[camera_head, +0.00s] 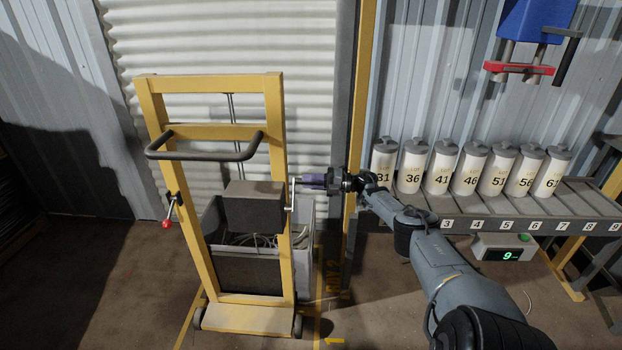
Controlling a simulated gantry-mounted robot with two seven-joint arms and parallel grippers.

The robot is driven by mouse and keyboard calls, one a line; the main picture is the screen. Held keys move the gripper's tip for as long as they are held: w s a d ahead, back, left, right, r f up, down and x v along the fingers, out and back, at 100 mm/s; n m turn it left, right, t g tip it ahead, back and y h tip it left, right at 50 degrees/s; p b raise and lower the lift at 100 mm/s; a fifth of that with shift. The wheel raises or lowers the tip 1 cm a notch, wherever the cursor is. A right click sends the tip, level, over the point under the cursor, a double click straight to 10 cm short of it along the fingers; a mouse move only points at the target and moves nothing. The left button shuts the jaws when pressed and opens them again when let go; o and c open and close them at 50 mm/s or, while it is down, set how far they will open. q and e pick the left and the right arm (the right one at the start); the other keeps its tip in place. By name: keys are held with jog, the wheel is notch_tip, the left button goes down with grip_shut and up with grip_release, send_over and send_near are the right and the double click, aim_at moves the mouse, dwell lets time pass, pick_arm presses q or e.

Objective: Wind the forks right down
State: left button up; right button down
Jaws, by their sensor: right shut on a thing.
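A yellow hand stacker (275,130) stands upright in front of the pale roller shutter, with a dark push bar (205,155) across its mast. The forks cannot be made out; the mast and dark panels hide that area. My left gripper is not in view.
A grey bin (305,272) with loose cables stands behind the mast. A red-knobbed lever (168,222) is on the mast's left. At right, a numbered rack (470,226) holds several labelled canisters (441,168), above a scale display (503,254). Floor (95,285) at left is clear.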

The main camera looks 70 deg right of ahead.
jog(key=shift+r, duration=0.1)
jog(key=c, duration=1.4)
grip_release()
jog(key=o, duration=0.4)
jog(key=shift+s, duration=0.15)
jog(key=shift+s+d, duration=0.15)
jog(key=shift+s, duration=0.15)
jog(key=p+v, duration=0.1)
jog(key=v, duration=0.9)
